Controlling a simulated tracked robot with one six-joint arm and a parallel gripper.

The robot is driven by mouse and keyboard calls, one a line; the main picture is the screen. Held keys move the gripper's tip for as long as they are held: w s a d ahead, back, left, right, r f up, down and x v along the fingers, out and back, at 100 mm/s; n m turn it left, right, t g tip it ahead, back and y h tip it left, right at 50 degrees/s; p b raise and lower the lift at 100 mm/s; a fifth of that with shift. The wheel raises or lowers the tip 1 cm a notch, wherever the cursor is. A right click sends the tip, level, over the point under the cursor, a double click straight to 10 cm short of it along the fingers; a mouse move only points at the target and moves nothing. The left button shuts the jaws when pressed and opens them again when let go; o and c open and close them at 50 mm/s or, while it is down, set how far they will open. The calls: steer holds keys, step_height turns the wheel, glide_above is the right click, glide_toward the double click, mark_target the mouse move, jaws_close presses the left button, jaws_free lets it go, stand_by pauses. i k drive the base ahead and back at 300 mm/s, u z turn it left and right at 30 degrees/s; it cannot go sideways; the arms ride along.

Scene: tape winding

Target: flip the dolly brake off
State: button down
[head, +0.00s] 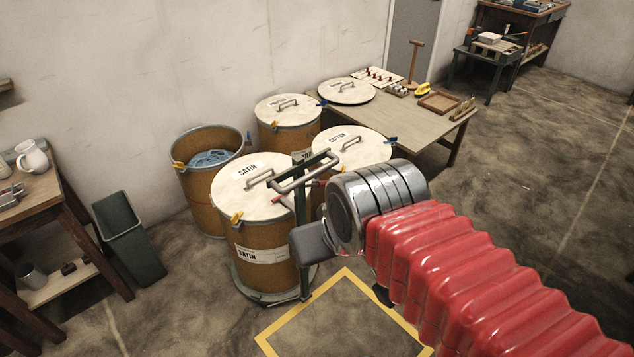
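The dolly's low round base (241,289) shows under the front drum labelled SATIN (262,235). Its dark green upright with a grey push handle (307,172) rises at the drum's right side. A small red piece, perhaps a lever, shows by the upright just below the handle. I cannot tell whether it is the brake or how it is set. My gripper (310,241) is a dark grey block at the end of my arm, in front of the upright's lower part in the picture. Its fingers cannot be made out, and I cannot tell if it touches the dolly. It hides part of the upright.
An open drum with blue tape (210,158) stands behind left; lidded drums (290,108) stand behind. A table (430,125) with tools is at the back. A dark green bin (128,240) and wooden bench (50,215) are left. A yellow floor square (298,312) is empty in front.

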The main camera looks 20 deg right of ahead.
mark_target(319, 184)
steer(key=u, duration=0.05)
steer(key=i, duration=1)
steer(key=z, duration=0.05)
